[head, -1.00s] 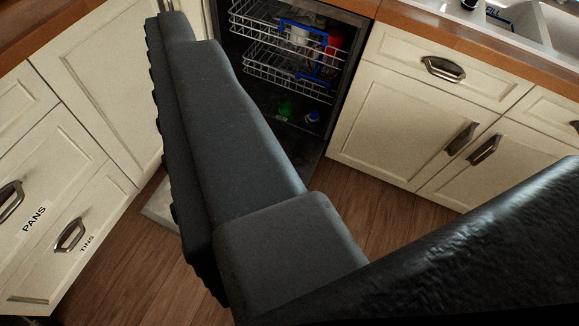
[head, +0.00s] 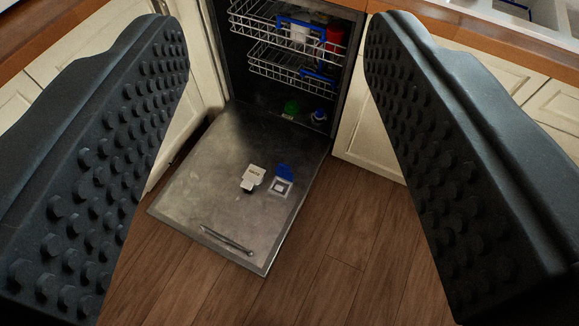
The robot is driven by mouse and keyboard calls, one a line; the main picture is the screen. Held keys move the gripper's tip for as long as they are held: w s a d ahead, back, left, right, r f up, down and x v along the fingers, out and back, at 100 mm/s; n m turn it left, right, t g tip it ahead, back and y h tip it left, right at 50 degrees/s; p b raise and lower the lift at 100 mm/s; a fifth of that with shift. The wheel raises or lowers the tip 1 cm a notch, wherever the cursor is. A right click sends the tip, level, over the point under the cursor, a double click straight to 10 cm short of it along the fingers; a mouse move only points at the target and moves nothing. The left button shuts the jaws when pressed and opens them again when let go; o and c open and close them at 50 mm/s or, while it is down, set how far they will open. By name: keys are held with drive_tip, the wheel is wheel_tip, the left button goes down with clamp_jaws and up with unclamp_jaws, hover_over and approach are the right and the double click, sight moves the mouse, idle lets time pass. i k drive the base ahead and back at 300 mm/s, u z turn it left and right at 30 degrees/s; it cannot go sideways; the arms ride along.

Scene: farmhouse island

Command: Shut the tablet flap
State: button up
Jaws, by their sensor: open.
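The dishwasher door (head: 205,175) lies folded down, its inner face up. On it is a small square tablet compartment (head: 280,187) with a pale rim. A blue flap (head: 284,171) stands open at its far edge. A white piece (head: 252,178) sits just left of it on the door. My gripper (head: 278,25) is wide open and empty, with one studded black finger on each side of the picture. Both fingers are apart from the flap, and the door shows between them.
Wire racks (head: 290,70) with dishes are inside the dishwasher (head: 240,95). A handle bar (head: 228,240) lies near the door's front edge. Cream cabinets (head: 360,135) flank the opening. Wooden floor (head: 345,230) is clear in front and to the right.

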sight(283, 170)
drive_tip(key=k, duration=1.25)
drive_tip(key=u, duration=0.7)
drive_tip(key=i, duration=1.8)
drive_tip(key=z, duration=0.6)
drive_tip(key=i, duration=0.45)
drive_tip(key=z, duration=0.25)
